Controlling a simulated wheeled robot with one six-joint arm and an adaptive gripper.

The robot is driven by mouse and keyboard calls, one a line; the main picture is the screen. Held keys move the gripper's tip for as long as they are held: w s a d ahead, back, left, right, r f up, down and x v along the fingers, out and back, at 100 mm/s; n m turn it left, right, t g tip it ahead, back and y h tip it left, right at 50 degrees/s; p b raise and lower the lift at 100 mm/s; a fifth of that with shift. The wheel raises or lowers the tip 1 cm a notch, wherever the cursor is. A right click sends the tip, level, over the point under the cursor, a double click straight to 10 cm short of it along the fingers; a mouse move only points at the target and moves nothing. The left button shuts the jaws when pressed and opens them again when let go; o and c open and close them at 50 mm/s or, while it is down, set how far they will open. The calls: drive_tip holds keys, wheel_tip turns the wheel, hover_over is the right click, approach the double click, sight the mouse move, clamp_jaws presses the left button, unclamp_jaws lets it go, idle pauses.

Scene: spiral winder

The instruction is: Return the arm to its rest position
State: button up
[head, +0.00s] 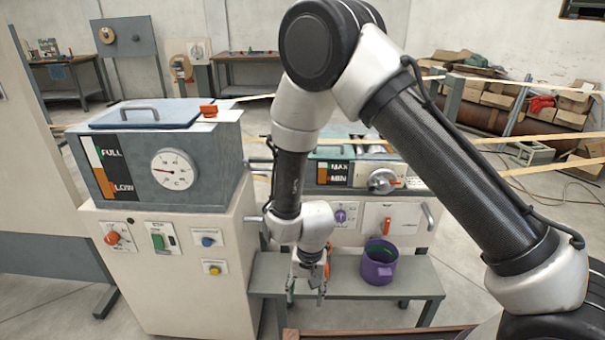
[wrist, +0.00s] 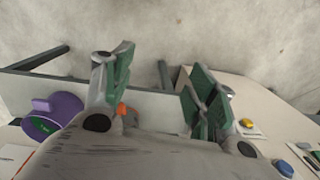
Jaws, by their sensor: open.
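My arm is raised and bent in the middle of the head view, its forearm hanging down in front of the machine. My gripper (head: 307,294) points down over the left part of the grey bench (head: 415,278). Its fingers are apart, and in the wrist view the gripper (wrist: 155,95) is open with nothing between the green finger pads. Bench and floor show beyond them. An orange bit shows beside the gripper in both views; I cannot tell what it is.
A purple mug (head: 379,262) stands on the bench right of my gripper; it also shows in the wrist view (wrist: 62,108). A cabinet (head: 165,265) with knobs and a gauge tank (head: 180,170) stands close on the left. A second panel (head: 405,215) is behind the bench.

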drive_tip(key=s+d+r+n+g, duration=0.1)
drive_tip(key=d+r+n, duration=0.2)
drive_tip(key=d+r, duration=0.7)
drive_tip(key=s+d+r+n+g, duration=0.15)
drive_tip(key=d+r, duration=0.45)
drive_tip(key=r, duration=0.8)
drive_tip(key=s+d+r+m+t, duration=0.1)
drive_tip(key=s+d+r+t, duration=0.2)
drive_tip(key=d+r, duration=0.6)
drive_tip(key=s+d+r+m+t, duration=0.2)
drive_tip(key=s+d+r+t, duration=0.2)
drive_tip(key=d+r, duration=0.5)
drive_tip(key=shift+s+d+r+h, duration=0.15)
drive_tip(key=shift+s+d+h, duration=0.15)
drive_tip(key=shift+s+d, duration=0.55)
